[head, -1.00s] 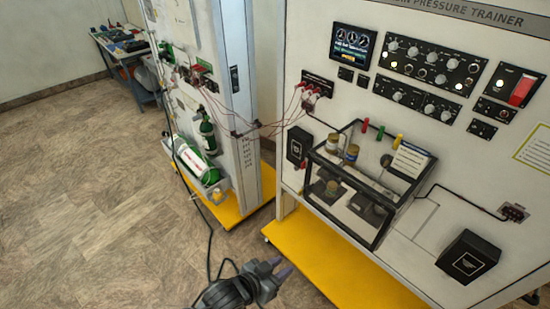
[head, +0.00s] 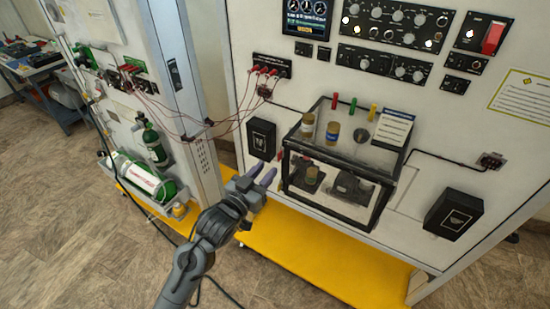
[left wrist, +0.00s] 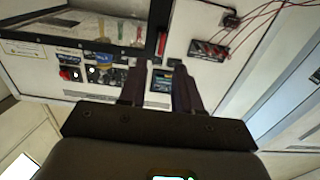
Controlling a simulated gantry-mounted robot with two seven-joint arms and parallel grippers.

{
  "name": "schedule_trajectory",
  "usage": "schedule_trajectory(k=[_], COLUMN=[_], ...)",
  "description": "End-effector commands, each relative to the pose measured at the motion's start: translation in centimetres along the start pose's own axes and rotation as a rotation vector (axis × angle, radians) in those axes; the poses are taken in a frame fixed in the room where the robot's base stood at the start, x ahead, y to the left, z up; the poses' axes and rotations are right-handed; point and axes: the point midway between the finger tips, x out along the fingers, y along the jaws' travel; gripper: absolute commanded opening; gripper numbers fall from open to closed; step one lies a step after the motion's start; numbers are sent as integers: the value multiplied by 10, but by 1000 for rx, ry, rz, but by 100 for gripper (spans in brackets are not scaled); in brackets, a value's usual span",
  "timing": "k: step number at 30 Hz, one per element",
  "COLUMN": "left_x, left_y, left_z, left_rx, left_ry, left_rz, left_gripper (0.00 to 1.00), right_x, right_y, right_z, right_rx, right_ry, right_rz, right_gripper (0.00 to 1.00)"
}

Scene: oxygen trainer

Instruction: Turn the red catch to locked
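A small red piece (head: 281,155), perhaps the red catch, shows at the left edge of the clear black-framed box (head: 330,207) on the trainer panel. My left gripper (head: 263,173) is just left of and below it, fingers pointing at the box's left side, apart from each other and with nothing between them. In the left wrist view a red bar (left wrist: 162,42) stands beside a black edge, beyond and above the open fingertips (left wrist: 158,84). I cannot tell whether the catch is locked. My right gripper is out of view.
A black box (head: 262,138) sits on the panel left of the clear box, close to my left gripper. Red wires (head: 225,126) hang across the gap to the left panel. A yellow base (head: 310,265) lies below. A large red switch (head: 494,37) is at upper right.

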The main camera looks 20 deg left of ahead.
Motion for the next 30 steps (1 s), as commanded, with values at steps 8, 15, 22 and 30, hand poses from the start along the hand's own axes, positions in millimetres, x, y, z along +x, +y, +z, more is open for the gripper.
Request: schedule_trajectory(k=[8, 15, 22, 30], left_x=[42, 60, 62, 62], left_y=[0, 0, 0, 0], left_z=[-1, 0, 0, 0], left_rx=[-1, -1, -1, 0], left_ry=[0, 0, 0, 0], left_rz=[0, 0, 0, 0], left_gripper=[33, 33, 33, 8], right_x=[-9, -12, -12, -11], right_y=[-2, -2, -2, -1], right_z=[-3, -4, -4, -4], right_rx=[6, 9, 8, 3], right_ry=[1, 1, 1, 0], right_rz=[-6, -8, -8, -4], right_gripper=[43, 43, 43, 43])
